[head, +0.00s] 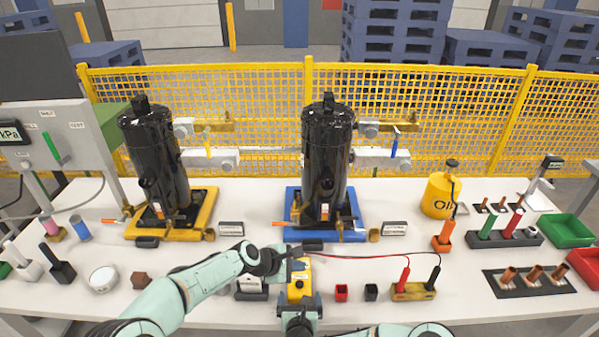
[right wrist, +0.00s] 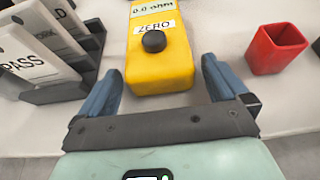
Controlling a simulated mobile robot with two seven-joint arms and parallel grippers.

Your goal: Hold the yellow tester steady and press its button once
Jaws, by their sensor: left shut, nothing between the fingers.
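The yellow tester (head: 298,290) lies on the white table at front centre, with red and black leads at its far end. In the right wrist view the tester (right wrist: 158,68) shows "0.0 ohm", a ZERO label and a round black button (right wrist: 154,41). My right gripper (head: 299,303) is open; in its wrist view its blue fingers (right wrist: 160,85) stand either side of the tester's near end, with gaps on both sides. My left gripper (head: 276,258) is shut and empty at the tester's far left, above the table. Its exact height over the tester is unclear.
A red cup (right wrist: 276,48) and a black cup (head: 371,292) stand right of the tester. A probe holder (head: 413,292) holds the lead ends. A black tag rack (head: 251,292) stands close on the left. Two black compressors (head: 327,150) stand behind.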

